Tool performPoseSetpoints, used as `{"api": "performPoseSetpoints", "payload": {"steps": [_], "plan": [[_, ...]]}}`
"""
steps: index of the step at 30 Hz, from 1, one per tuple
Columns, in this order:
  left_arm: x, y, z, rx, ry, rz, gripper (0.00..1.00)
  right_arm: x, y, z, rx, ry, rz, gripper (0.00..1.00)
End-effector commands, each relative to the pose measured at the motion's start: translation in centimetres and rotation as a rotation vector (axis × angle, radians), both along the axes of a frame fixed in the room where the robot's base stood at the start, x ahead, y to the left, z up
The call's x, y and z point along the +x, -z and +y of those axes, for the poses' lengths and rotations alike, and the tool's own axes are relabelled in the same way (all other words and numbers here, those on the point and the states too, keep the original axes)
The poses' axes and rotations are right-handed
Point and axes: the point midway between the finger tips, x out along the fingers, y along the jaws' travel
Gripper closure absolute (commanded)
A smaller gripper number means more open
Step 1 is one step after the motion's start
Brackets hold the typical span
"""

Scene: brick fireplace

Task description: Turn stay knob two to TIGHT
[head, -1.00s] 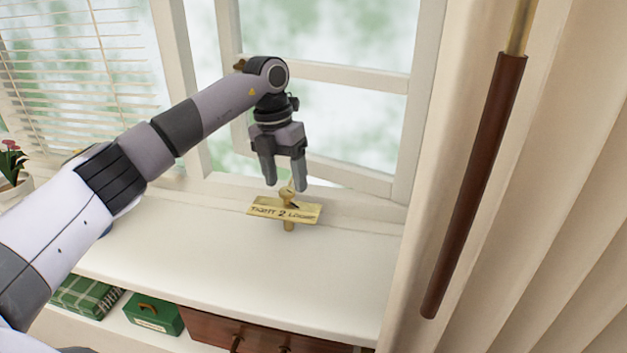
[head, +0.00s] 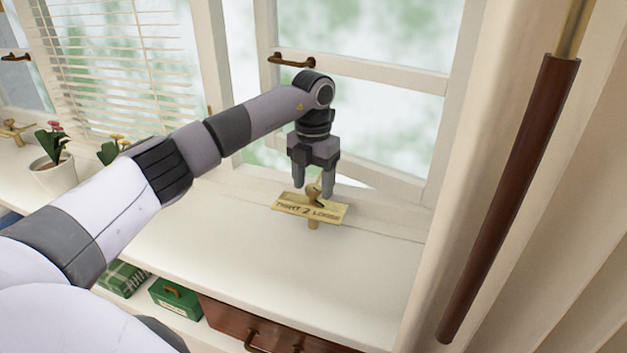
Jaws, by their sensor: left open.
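Stay knob two (head: 314,192) is a small brass knob on the white window sill, behind a brass plate (head: 309,208) lettered TIGHT on the left, 2 in the middle and LOOSE on the right. My left gripper (head: 313,192) points down over the knob with its fingers apart, one on each side of it in the picture. I cannot tell whether the fingers touch the knob. My right gripper is not in view.
The open-looking window sash with a brass handle (head: 291,61) stands behind my arm. Potted flowers (head: 55,170) are on the sill at left. A brown rod (head: 510,200) and curtain (head: 570,260) hang at right. The sill's front is clear.

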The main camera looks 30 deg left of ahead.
Motion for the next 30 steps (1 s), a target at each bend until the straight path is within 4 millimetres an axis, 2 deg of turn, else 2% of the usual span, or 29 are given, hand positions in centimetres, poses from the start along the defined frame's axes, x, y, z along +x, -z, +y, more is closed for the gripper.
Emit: {"api": "performPoseSetpoints", "payload": {"steps": [4, 9, 20, 30], "plan": [[0.0, 0.0, 0.0, 0.000, 0.000, 0.000, 0.37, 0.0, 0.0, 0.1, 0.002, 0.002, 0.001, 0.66], [0.0, 0.0, 0.0, 0.000, 0.000, 0.000, 0.93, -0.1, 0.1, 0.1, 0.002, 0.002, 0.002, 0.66], [0.0, -0.2, 0.0, 0.000, 0.038, 0.000, 0.93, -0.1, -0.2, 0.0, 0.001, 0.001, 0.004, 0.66], [0.0, -0.3, 0.0, 0.001, 0.261, 0.000, 0.93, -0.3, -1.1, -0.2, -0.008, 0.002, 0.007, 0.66]]}}
